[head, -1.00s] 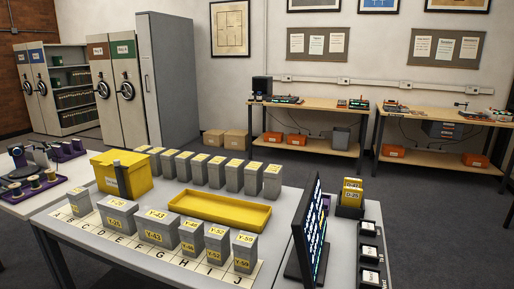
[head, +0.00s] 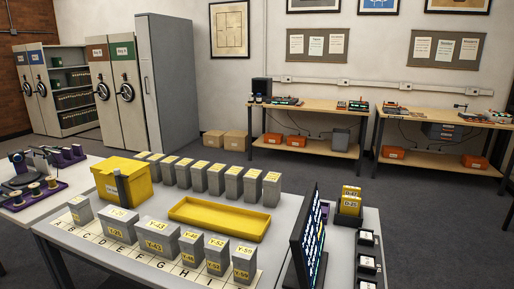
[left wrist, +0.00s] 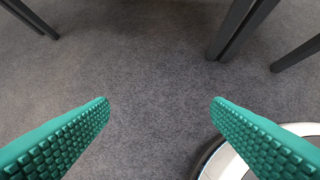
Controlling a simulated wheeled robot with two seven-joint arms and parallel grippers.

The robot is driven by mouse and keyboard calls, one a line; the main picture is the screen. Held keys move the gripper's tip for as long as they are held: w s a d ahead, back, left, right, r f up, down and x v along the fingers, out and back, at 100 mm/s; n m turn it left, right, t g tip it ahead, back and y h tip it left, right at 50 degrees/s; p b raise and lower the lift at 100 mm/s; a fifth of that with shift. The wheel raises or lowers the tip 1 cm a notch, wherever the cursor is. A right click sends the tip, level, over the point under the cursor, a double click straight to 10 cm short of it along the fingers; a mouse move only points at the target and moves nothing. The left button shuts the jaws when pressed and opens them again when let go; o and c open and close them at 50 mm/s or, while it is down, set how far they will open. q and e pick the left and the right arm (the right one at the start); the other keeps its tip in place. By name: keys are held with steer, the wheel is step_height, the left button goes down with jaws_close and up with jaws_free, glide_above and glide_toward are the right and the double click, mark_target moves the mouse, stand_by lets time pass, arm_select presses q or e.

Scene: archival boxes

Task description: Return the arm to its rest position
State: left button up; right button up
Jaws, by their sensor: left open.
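My left gripper (left wrist: 160,103) shows in the left wrist view as two green ridged fingers held wide apart, with nothing between them. It hangs over the grey carpet (left wrist: 150,60), close to dark table legs (left wrist: 235,25). Neither of my arms shows in the head view, and my right gripper is not in any view. On the table (head: 75,237) in the head view, grey boxes with yellow labels, such as Y-43 (head: 155,238), stand in a front row on a lettered strip (head: 100,245).
A yellow tray (head: 220,218) lies behind the front row, with a yellow box (head: 122,180) left of it. More grey boxes (head: 215,178) stand behind. A dark screen (head: 307,240) stands at the right. A white curved rim (left wrist: 235,155) shows low in the left wrist view.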

arm_select(q)
steer(key=s+d+f+g, duration=0.1)
steer(key=s+f, duration=0.1)
steer(key=s, duration=0.5)
steer(key=s+d+f+g+p, duration=0.1)
steer(key=s+f+g, duration=0.1)
steer(key=s, duration=0.5)
steer(key=s+d+f+g, duration=0.2)
steer(key=s+f, duration=0.1)
steer(key=s, duration=0.4)
steer(key=shift+f+m, duration=0.3)
steer(key=shift+f, duration=0.05)
steer(key=shift+s, duration=0.1)
